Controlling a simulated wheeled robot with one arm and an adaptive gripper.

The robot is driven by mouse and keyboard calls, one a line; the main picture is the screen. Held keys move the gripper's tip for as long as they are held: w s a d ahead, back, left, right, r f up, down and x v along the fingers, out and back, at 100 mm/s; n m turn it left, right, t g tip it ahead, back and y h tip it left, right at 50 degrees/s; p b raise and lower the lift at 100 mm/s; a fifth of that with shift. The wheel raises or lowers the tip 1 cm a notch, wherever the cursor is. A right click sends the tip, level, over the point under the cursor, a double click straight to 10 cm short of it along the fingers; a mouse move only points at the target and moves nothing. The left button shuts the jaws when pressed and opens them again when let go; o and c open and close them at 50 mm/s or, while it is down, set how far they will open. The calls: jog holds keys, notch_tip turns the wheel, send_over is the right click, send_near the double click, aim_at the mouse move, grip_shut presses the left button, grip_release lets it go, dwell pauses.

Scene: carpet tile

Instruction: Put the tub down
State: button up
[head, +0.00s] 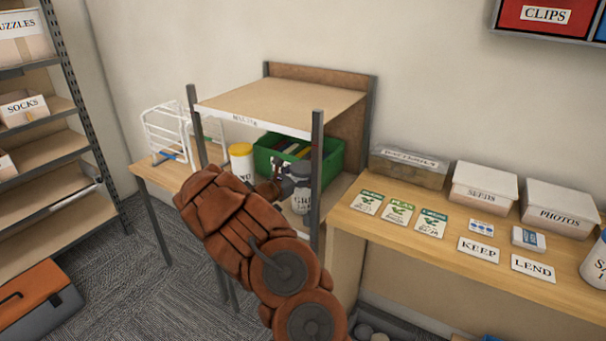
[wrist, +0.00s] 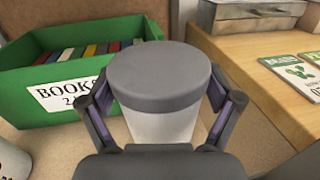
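The tub (wrist: 160,122) is white with a wide grey lid and stands upright between the two fingers of my gripper (wrist: 162,100) in the wrist view. The fingers press against its sides, left and right. In the head view the tub (head: 301,201) shows a label starting "GR", inside the shelf unit above its lower board. My gripper (head: 291,176) covers part of it there. The tub's base is hidden by the gripper and a post, so I cannot tell whether it touches the board.
A green book crate (head: 335,160) stands behind the tub, to its left in the wrist view (wrist: 40,88). A white tub with a yellow lid (head: 241,161) stands left. A shelf post (head: 316,180) is close by. The wooden table (head: 400,240) with cards and boxes is at right.

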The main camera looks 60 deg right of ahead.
jog(key=shift+o, duration=0.4)
jog(key=shift+f, duration=0.1)
jog(key=w+a+b, duration=0.1)
jog(key=a+b, duration=0.1)
jog(key=a, duration=1)
jog(key=shift+w, duration=0.4)
jog(key=shift+r, duration=0.2)
jog(key=s+a+r+m+g+y, duration=0.2)
jog(key=s+a+r+m+y, duration=0.1)
jog(key=s+a+m, duration=0.3)
jog(key=s+a+r+m+g+y, duration=0.25)
jog(key=s+a+m, duration=0.2)
jog(key=s, duration=0.45)
jog(key=s+a+f+m+t+y, duration=0.1)
jog(key=s+a+y, duration=0.3)
jog(key=a, duration=0.7)
jog(key=s+a+f+m+t+y, duration=0.2)
jog(key=s+a+y, duration=0.2)
jog(key=a, duration=0.8)
jog(key=s+a+f+m+t+y, duration=0.1)
jog(key=s+a+y, duration=0.3)
jog(key=a, duration=0.7)
jog(key=shift+s+a+f+m+t, duration=0.25)
jog(key=shift+s+m+t, duration=0.25)
jog(key=shift+m+t, duration=0.3)
